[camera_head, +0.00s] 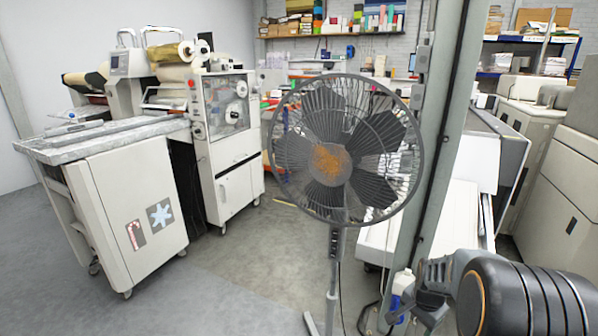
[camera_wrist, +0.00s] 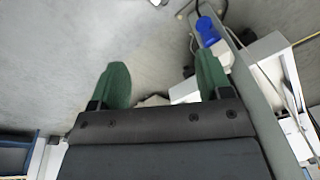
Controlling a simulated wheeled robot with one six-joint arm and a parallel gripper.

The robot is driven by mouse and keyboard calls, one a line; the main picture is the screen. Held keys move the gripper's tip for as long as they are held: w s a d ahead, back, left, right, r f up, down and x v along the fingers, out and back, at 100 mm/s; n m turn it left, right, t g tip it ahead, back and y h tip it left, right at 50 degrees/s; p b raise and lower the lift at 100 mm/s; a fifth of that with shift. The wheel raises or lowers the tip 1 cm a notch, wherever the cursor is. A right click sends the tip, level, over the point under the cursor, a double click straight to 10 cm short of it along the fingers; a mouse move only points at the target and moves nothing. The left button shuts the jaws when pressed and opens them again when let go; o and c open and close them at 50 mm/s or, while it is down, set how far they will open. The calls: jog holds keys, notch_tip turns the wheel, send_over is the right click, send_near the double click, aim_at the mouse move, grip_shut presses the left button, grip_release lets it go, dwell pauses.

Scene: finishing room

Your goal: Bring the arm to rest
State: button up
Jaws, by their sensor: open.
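My gripper (camera_wrist: 164,78) shows in the wrist view with two green fingertips set wide apart. In the head view my dark arm is at the lower right, partly cut off by the frame edge. I cannot make out the fingertips there.
A standing fan (camera_head: 327,160) is in front of a grey-green post (camera_head: 440,130). A white and blue bottle (camera_head: 402,283) is close beside my arm. A white machine (camera_head: 220,140) and cabinet (camera_head: 140,200) stand left. Floor (camera_head: 225,280) left of the fan is clear.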

jog(key=s+a+r+n+p, duration=0.4)
jog(key=a+r+p, duration=0.1)
jog(key=r, duration=0.5)
jog(key=s+a+r+n+t+p, duration=0.1)
jog(key=s+a+r+n+p, duration=0.3)
jog(key=r, duration=0.6)
jog(key=s+a+r+n+t+p, duration=0.1)
jog(key=s+a+r+n+p, duration=0.2)
jog(key=r, duration=0.8)
jog(key=s+a+p, duration=0.2)
jog(key=p, duration=0.1)
jog(key=shift+s+a+n+y+p, duration=0.2)
jog(key=shift+a+n+y+p, duration=0.1)
jog(key=shift+n+p, duration=0.1)
